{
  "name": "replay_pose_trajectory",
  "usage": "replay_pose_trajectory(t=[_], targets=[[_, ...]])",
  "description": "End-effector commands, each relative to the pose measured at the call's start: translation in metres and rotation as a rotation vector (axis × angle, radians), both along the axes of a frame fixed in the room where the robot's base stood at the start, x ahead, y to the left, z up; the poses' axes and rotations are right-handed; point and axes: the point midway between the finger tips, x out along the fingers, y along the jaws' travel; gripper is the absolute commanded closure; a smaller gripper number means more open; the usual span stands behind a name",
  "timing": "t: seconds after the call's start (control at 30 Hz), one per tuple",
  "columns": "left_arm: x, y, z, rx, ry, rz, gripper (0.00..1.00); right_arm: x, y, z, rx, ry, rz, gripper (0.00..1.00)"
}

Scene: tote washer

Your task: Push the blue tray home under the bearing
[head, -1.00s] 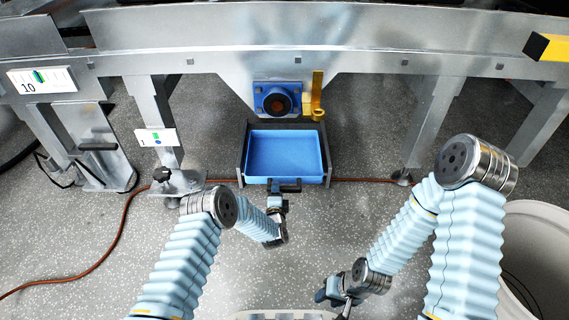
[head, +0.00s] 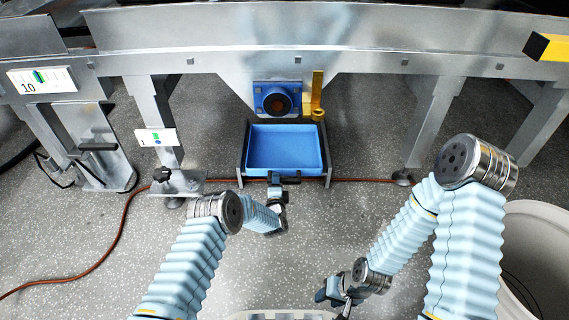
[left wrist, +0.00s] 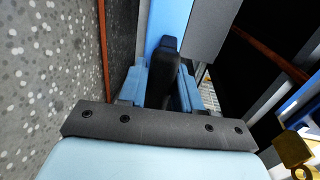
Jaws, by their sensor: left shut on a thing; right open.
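The blue tray (head: 285,147) sits in a dark frame with side rails (head: 328,155) below the blue bearing housing (head: 277,99) on the machine. Its back edge lies close to the frame's back, just under the bearing. My left gripper (head: 278,181) is at the tray's front, shut on the black handle (head: 290,179). In the left wrist view the handle (left wrist: 165,75) stands between the fingers, with the blue tray front (left wrist: 168,18) beyond. My right gripper (head: 335,294) is open and empty, low over the floor at the front right.
A yellow post and cup (head: 317,95) hang beside the bearing. Machine legs (head: 155,115) stand left and right (head: 425,120). An orange hose (head: 115,235) crosses the floor. A white bin (head: 535,245) stands at the right. The floor before the tray is otherwise clear.

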Motion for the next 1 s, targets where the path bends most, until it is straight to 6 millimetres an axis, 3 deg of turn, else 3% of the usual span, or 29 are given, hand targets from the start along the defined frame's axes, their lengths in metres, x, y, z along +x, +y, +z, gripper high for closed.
replay_pose_trajectory(t=[0.6, 1.0], targets=[[0.024, 0.000, 0.000, 0.000, -0.001, 0.000, 1.00, 0.000, 0.000, 0.000, 0.000, 0.000, 0.000, 0.57], [0.029, 0.000, 0.001, 0.000, -0.001, 0.000, 1.00, 0.000, 0.000, 0.000, 0.000, 0.000, 0.000, 0.57]])
